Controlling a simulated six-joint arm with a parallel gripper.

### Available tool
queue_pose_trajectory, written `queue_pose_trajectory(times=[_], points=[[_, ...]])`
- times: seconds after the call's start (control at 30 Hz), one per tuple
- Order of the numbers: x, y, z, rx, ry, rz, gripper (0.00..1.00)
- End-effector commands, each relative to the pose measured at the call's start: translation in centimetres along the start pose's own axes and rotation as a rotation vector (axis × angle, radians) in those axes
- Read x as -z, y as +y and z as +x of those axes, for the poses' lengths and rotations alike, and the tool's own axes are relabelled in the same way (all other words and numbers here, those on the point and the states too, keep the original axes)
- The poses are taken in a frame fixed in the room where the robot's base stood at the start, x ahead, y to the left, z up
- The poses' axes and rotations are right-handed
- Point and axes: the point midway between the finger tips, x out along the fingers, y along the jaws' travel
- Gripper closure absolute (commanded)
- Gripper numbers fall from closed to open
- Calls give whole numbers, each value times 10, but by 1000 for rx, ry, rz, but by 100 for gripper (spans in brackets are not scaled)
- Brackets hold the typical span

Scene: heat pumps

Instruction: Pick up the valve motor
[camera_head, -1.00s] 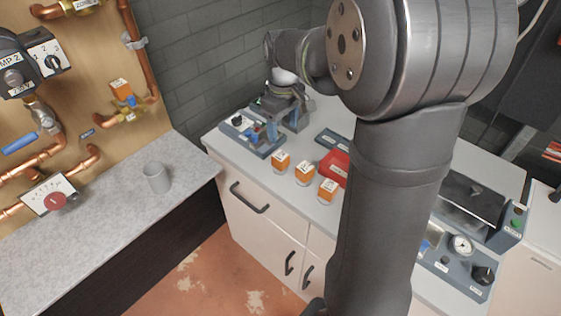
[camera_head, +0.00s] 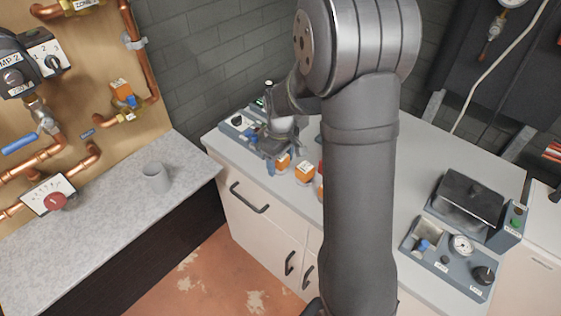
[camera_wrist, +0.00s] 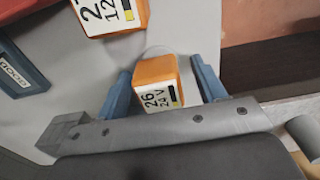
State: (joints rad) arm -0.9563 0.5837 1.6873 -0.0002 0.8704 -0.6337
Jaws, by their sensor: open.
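Several valve motors, orange boxes with white labelled tops, stand in a row on the white counter. My gripper (camera_head: 281,161) is at the leftmost motor (camera_head: 284,162), with a blue fingertip beside it. In the wrist view my gripper (camera_wrist: 163,84) is open, and the motor marked "26 24 V" (camera_wrist: 158,84) shows between its two blue fingers, with gaps at both sides. I cannot tell how far down the fingers reach. Another motor (camera_wrist: 112,16) stands beyond it in the wrist view. The middle motor (camera_head: 305,173) is clear, while my arm partly hides the right one (camera_head: 320,186).
A blue-grey tray marked "GOOD" (camera_wrist: 18,72) lies left in the wrist view. A blue-grey fixture (camera_head: 236,123) stands behind my gripper. A test panel (camera_head: 451,262) and black-lidded box (camera_head: 469,199) stand right. A grey cup (camera_head: 156,177) stands on the left worktop.

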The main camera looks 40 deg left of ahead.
Motion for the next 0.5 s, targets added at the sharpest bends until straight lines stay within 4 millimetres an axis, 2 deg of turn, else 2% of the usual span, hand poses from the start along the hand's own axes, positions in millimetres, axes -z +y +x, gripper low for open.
queue_pose_trajectory(times=[0.2,0.5], points=[[0,0,1,0,0,0,36],[0,0,1,0,0,0,90]])
